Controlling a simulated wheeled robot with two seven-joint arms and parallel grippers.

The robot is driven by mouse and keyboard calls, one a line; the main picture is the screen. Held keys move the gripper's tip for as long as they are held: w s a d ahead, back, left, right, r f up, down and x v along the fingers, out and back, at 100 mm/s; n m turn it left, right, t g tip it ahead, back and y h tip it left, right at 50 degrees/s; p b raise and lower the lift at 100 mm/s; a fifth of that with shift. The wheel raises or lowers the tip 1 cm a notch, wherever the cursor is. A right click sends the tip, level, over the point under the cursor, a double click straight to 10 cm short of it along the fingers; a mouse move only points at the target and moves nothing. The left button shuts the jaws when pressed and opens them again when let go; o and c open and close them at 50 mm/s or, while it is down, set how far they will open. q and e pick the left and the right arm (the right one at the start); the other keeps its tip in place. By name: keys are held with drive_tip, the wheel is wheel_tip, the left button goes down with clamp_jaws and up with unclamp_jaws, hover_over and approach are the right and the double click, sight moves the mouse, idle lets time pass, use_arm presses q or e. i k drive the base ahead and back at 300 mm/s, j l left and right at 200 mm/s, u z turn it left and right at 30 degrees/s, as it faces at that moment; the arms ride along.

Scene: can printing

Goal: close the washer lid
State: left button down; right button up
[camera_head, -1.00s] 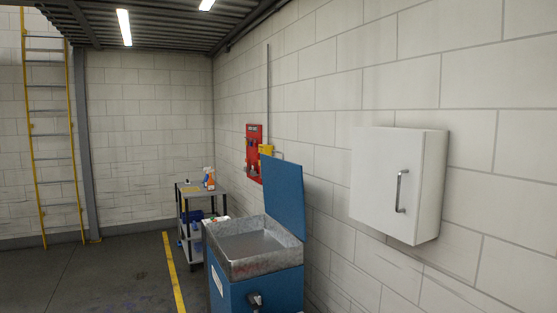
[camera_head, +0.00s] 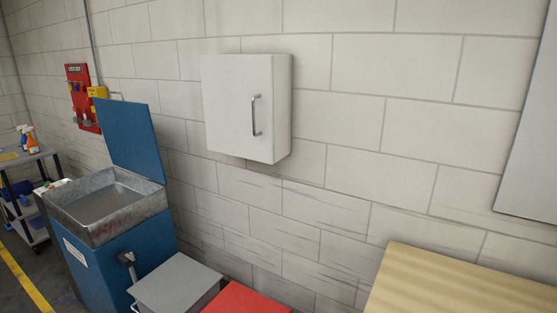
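The washer (camera_head: 118,262) is a blue cabinet with a grey metal basin (camera_head: 108,201) on top, at the left of the head view by the wall. Its blue lid (camera_head: 131,139) stands open, upright along the wall side of the basin. The basin looks empty. Neither of my grippers shows in the view.
A grey box top (camera_head: 176,285) and a red one (camera_head: 246,299) stand right of the washer. A wooden surface (camera_head: 455,285) is at the lower right. A white wall cabinet (camera_head: 246,108) hangs above. A cart (camera_head: 27,192) stands left of the washer, near a yellow floor line (camera_head: 22,279).

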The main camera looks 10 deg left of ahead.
sight(129, 133)
drive_tip(key=j+z, duration=0.1)
drive_tip(key=j, duration=0.4)
drive_tip(key=j+z, duration=0.15)
drive_tip(key=j, duration=0.35)
drive_tip(key=j+z, duration=0.1)
drive_tip(key=j, duration=0.4)
drive_tip(key=j+z, duration=0.15)
drive_tip(key=j, duration=0.35)
drive_tip(key=k+j+z, duration=0.1)
drive_tip(key=j, duration=0.4)
drive_tip(key=k+j+z, duration=0.15)
drive_tip(key=j, duration=0.35)
drive_tip(key=j+z, duration=0.1)
drive_tip(key=j, duration=0.4)
drive_tip(key=j+z, duration=0.1)
drive_tip(key=j, duration=0.3)
drive_tip(key=k+j+z, duration=0.15)
drive_tip(key=j, duration=0.25)
drive_tip(key=j+z, duration=0.1)
drive_tip(key=j, duration=0.3)
drive_tip(key=k+j+z, duration=0.1)
drive_tip(key=j, duration=0.25)
drive_tip(key=k+j+z, duration=0.15)
drive_tip(key=j, duration=0.25)
drive_tip(key=k+j+z, duration=0.1)
drive_tip(key=j, duration=0.25)
drive_tip(key=k+j+z, duration=0.1)
drive_tip(key=j, duration=0.25)
